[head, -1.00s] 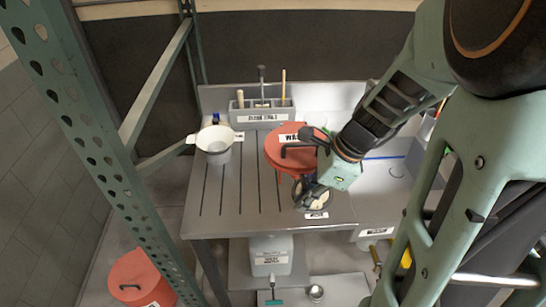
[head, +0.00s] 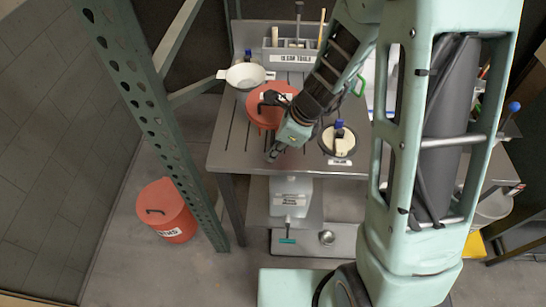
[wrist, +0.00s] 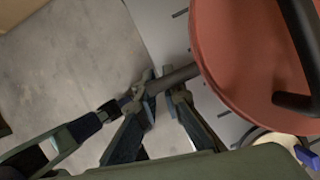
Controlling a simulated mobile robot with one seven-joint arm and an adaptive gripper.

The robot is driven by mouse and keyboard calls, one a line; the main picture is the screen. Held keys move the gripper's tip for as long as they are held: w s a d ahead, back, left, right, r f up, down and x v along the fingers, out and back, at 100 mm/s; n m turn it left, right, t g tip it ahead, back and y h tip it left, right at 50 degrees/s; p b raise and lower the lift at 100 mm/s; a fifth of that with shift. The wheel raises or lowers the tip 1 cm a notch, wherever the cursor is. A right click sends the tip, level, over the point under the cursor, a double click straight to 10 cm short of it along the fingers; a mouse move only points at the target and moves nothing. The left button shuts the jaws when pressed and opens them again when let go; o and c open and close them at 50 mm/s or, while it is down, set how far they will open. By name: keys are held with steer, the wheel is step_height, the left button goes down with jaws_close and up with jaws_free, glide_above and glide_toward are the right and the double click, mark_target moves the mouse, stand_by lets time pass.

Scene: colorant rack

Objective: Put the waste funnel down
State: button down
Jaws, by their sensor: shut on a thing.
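The waste funnel (head: 263,115) is red and round, with a black handle across its top. It is over the front left part of the grey counter (head: 225,150). My gripper (head: 273,154) is shut on a dark bar at the funnel's side, in front of it. The wrist view shows the fingers (wrist: 160,90) around this bar and the funnel's red top (wrist: 240,60) at the right. My arm hides part of the funnel in the head view. I cannot tell whether its bottom touches the counter.
A white funnel (head: 245,77) stands behind at the left, close to the red one. A grey tool box (head: 290,58) is at the back. A dark round dish with a blue-topped item (head: 340,140) is to the right. A red bin (head: 167,210) stands on the floor.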

steer(key=shift+f, duration=1.55)
steer(key=shift+f+b, duration=0.15)
steer(key=shift+b, duration=0.25)
steer(key=c, duration=2.1)
jaws_free()
steer(key=shift+r+p, duration=0.3)
steer(key=p+v, duration=0.1)
steer(key=v, duration=1)
steer(key=shift+d+r+p, duration=0.15)
steer(key=shift+r+p, duration=0.2)
